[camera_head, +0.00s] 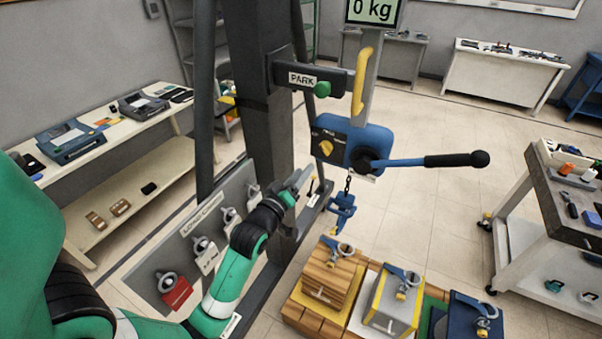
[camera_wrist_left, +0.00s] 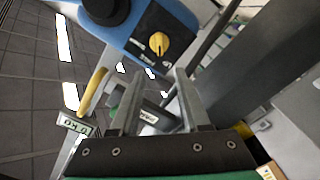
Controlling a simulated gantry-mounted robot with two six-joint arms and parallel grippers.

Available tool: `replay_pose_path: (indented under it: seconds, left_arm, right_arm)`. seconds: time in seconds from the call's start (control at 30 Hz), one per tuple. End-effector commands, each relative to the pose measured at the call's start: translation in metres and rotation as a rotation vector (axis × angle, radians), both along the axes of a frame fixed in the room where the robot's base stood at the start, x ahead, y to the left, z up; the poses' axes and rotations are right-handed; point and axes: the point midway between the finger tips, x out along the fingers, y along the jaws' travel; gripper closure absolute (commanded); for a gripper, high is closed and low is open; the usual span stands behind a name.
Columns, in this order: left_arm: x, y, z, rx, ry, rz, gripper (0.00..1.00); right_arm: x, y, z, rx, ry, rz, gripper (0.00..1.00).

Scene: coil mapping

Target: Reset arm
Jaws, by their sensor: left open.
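My left arm is green and black and comes in from the left in the head view. Its left gripper (camera_head: 303,180) is by the dark column (camera_head: 265,120), below the PARK bracket (camera_head: 305,77) with its green knob. In the left wrist view the two fingers of the left gripper (camera_wrist_left: 153,88) are apart, with nothing between them. The blue hoist body (camera_head: 355,142) with a yellow knob (camera_head: 326,147) hangs to the right of the gripper. Its blue lever (camera_head: 425,161) with a black grip points right. My right gripper is not in view.
A blue hook (camera_head: 342,212) hangs on a chain above several blocks with shackles, including a wooden one (camera_head: 328,275). A display (camera_head: 373,11) reads 0 kg. The tag board (camera_head: 180,262) stands left of the column. A cart (camera_head: 560,205) is at right. Floor between is clear.

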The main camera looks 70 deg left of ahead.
Motion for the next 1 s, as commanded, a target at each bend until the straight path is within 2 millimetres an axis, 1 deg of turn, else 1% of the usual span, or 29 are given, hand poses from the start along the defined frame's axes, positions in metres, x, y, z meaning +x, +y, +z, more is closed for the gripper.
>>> replay_pose_path:
  seconds: [0.4, 0.47, 0.57, 0.6, 0.67, 0.7, 0.77, 0.8, 0.87, 0.9, 0.97, 1.0]
  left_arm:
    - [0.001, -0.001, 0.0, 0.0, 0.0, -0.003, 0.54]
    - [0.007, -0.007, 0.001, 0.001, -0.001, -0.02, 0.54]
    - [0.033, -0.028, 0.021, 0.027, -0.034, -0.086, 0.54]
    - [0.048, -0.04, 0.037, 0.046, -0.061, -0.124, 0.54]
    - [0.071, -0.065, 0.07, 0.081, -0.117, -0.19, 0.54]
    - [0.086, -0.085, 0.095, 0.105, -0.163, -0.239, 0.54]
    - [0.103, -0.118, 0.135, 0.14, -0.238, -0.314, 0.54]
    - [0.111, -0.14, 0.162, 0.165, -0.284, -0.362, 0.54]
    - [0.119, -0.176, 0.203, 0.21, -0.352, -0.43, 0.54]
    - [0.12, -0.2, 0.229, 0.244, -0.394, -0.472, 0.54]
    - [0.117, -0.234, 0.267, 0.3, -0.455, -0.527, 0.54]
    - [0.112, -0.257, 0.292, 0.342, -0.493, -0.559, 0.54]
  right_arm:
    - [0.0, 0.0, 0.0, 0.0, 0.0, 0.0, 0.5]
    - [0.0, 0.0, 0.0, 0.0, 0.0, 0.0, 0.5]
    - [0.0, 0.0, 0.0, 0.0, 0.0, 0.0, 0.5]
    - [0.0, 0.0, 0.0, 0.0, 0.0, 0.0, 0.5]
    - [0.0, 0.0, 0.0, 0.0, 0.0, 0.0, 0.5]
    - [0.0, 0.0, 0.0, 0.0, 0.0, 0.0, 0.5]
    - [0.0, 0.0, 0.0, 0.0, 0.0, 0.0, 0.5]
    - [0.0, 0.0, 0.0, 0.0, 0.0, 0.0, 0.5]
    - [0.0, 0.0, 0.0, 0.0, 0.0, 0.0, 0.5]
    - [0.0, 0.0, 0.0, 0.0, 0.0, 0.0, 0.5]
    - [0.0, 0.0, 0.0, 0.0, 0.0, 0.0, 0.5]
    - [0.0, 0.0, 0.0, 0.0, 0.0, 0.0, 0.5]
